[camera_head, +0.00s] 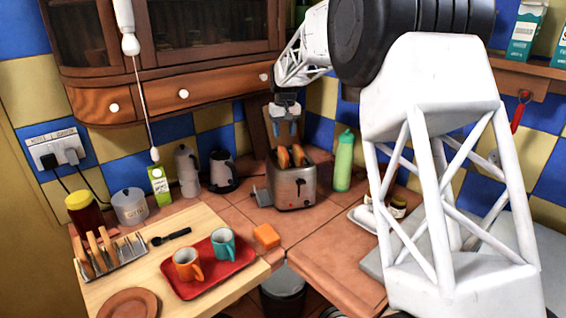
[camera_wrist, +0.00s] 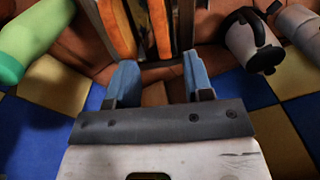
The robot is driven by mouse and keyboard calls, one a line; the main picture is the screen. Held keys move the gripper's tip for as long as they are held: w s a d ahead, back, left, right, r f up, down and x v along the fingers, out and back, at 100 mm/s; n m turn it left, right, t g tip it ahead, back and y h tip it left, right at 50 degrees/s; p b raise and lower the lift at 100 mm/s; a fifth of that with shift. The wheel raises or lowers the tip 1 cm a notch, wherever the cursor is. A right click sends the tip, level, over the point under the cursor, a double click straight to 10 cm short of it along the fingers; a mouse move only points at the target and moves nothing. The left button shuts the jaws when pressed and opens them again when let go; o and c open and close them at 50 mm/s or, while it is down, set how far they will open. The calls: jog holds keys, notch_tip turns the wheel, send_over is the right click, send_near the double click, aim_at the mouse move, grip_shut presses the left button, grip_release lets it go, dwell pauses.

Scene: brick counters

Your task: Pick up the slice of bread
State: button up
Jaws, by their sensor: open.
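A silver toaster (camera_head: 293,188) stands on the tiled counter near the back corner. Two slices of bread (camera_head: 283,157) stick up out of its slots. In the wrist view the slices (camera_wrist: 118,28) lie at the top, side by side. My gripper (camera_head: 285,134) points down just above and behind the toaster. Its two blue fingers (camera_wrist: 160,78) are apart with nothing between them, and the slices lie beyond their tips. More bread slices (camera_head: 93,246) stand in a toast rack (camera_head: 122,253) at the left.
A green bottle (camera_head: 344,162) stands right of the toaster and a dark kettle (camera_head: 222,172) left of it. A red tray (camera_head: 210,285) holds two mugs. An orange block (camera_head: 266,236) lies in front. A wooden cabinet (camera_head: 215,88) hangs above, left of my arm.

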aim_at(283, 148)
jog(key=shift+f, duration=1.25)
jog(key=shift+f, duration=0.15)
jog(key=shift+a+f, duration=0.15)
jog(key=shift+f, duration=2.3)
jog(key=shift+c, duration=0.5)
grip_shut()
jog(key=shift+r, duration=5)
